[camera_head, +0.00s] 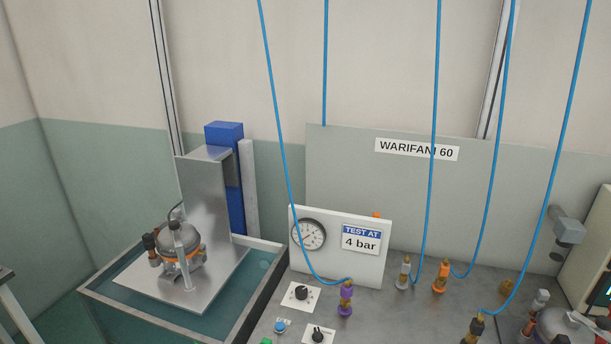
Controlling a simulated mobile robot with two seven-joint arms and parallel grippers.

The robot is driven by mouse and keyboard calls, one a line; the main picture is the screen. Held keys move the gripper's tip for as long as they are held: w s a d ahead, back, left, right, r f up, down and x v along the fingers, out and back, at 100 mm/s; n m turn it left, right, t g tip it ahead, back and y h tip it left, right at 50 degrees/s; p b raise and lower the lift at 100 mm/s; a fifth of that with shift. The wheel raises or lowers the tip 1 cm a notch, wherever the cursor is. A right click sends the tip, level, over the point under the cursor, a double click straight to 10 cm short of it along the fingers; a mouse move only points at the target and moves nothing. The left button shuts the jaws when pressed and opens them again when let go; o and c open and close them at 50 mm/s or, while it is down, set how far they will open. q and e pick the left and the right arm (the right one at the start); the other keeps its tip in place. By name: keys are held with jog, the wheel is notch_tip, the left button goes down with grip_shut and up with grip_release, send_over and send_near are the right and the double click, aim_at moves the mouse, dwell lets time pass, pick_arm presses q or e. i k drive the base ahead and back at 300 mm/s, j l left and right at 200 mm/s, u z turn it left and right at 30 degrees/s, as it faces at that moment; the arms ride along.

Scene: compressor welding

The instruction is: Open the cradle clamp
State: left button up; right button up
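A grey, dome-topped compressor (180,240) with an orange band sits upright on a metal cradle plate (215,285) at the left. A light grey clamp-like bar (179,226) lies over the top of the dome and runs down its front to the plate; it appears closed over the compressor. A second compressor (562,328) is partly cut off at the bottom right corner, with a pale bar across its top. Neither of my grippers shows in this view.
The plate hangs from an upright metal bracket (205,195) with a blue block (224,133) behind, over a water tank (236,325). A gauge panel (375,260) and blue hoses (433,150) with coloured couplings stand on the grey bench at the right.

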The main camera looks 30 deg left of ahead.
aim_at(174, 225)
jog(key=u, duration=1.8)
